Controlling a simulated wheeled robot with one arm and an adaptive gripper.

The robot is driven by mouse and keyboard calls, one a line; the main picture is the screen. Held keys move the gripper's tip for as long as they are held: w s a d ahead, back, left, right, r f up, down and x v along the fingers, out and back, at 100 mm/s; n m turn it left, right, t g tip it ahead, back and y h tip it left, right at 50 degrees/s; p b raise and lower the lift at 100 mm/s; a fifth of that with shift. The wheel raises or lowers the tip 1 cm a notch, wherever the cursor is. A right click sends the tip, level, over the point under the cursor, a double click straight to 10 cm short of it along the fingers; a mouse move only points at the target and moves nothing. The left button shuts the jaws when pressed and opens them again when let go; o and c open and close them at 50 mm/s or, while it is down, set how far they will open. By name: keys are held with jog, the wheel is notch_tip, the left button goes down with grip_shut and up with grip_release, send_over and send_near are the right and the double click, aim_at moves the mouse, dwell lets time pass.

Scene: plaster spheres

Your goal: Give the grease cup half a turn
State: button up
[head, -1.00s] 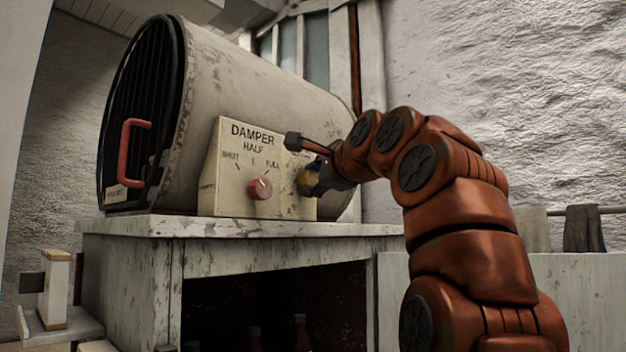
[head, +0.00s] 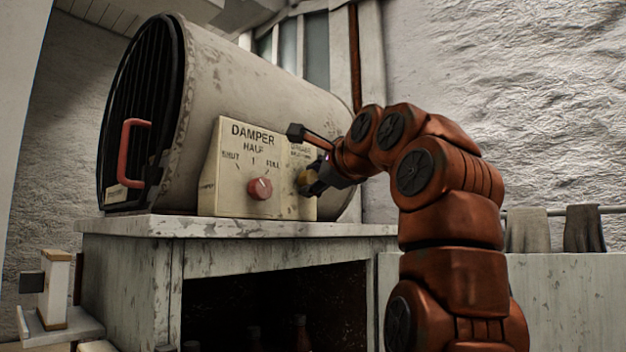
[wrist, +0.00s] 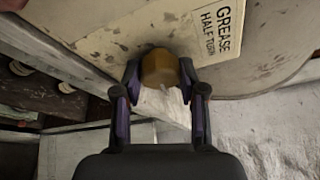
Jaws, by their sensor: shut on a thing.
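The grease cup (wrist: 159,68) is a brass-coloured, faceted knob on the cream panel (head: 228,190), beside a label reading "GREASE HALF TURN" in the wrist view. In the head view the cup (head: 303,178) shows at the panel's right side, partly hidden by my gripper (head: 312,182). In the wrist view my gripper (wrist: 159,82) has one finger on each side of the cup and is shut on it. The fingertips are partly hidden against the cup.
A red damper knob (head: 260,188) sits left of the cup on the same panel. The large drum (head: 240,80) with a red handle (head: 132,152) stands behind it on a worn bench (head: 150,226). Bottles (head: 302,332) stand in the dark space below. Cloths (head: 584,228) hang at right.

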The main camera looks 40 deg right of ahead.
dwell(0.7)
jog(key=o, duration=1.1)
jog(key=shift+s, duration=0.1)
jog(key=shift+s+a+r, duration=0.2)
jog(key=shift+s+a, duration=0.1)
jog(key=shift+s, duration=1.65)
jog(key=shift+s+a+r, duration=0.2)
jog(key=shift+s+a, duration=0.05)
jog(key=shift+s, duration=1.7)
jog(key=shift+s+a+r, duration=0.2)
jog(key=shift+s+a, duration=0.1)
jog(key=shift+s, duration=1.65)
